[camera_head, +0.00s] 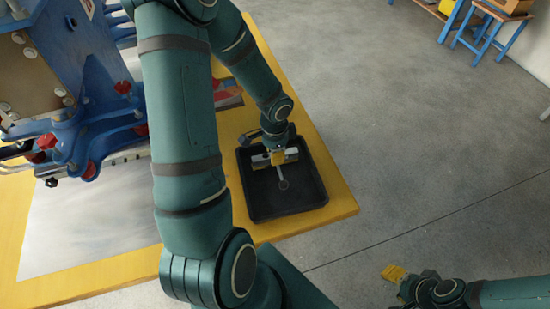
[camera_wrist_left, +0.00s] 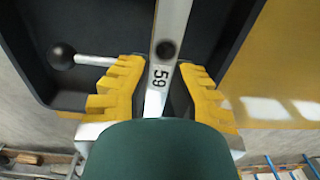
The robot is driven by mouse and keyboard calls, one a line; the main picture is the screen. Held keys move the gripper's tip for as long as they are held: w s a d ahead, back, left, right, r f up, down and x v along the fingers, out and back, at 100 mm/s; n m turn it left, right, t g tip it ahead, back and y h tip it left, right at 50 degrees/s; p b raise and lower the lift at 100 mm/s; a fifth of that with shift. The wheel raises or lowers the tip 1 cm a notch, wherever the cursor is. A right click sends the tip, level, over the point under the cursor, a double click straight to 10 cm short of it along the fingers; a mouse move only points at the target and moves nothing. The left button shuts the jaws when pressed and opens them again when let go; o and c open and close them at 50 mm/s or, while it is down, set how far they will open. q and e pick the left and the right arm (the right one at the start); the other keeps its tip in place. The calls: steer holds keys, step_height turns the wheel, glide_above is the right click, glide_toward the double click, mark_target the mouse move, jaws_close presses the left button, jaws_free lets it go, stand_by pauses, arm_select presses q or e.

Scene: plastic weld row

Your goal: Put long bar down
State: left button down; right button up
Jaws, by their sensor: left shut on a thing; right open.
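My left gripper (camera_head: 278,157) is low over the black tray (camera_head: 310,190) in the head view, shut on the long bar (camera_head: 281,174). In the left wrist view the pale metal bar (camera_wrist_left: 174,22) runs up between the yellow fingers of the left gripper (camera_wrist_left: 160,88). It carries a dark hole and the number 59. I cannot tell whether the bar touches the tray floor. My right gripper (camera_head: 394,273), with yellow fingers, is open and empty at the lower right, over the floor.
The tray stands near the right edge of the yellow table (camera_head: 335,210). A black ball knob on a rod (camera_wrist_left: 62,56) lies in the tray beside the left finger. A blue machine (camera_head: 85,80) with red knobs stands at the left.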

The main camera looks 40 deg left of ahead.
arm_select(q)
steer(key=shift+w+f, duration=0.1)
steer(key=shift+f, duration=0.8)
steer(key=shift+r, duration=0.1)
steer(key=shift+f+b, duration=0.2)
steer(key=shift+b, duration=0.15)
steer(key=c, duration=1)
jaws_free()
steer(key=shift+r, duration=0.1)
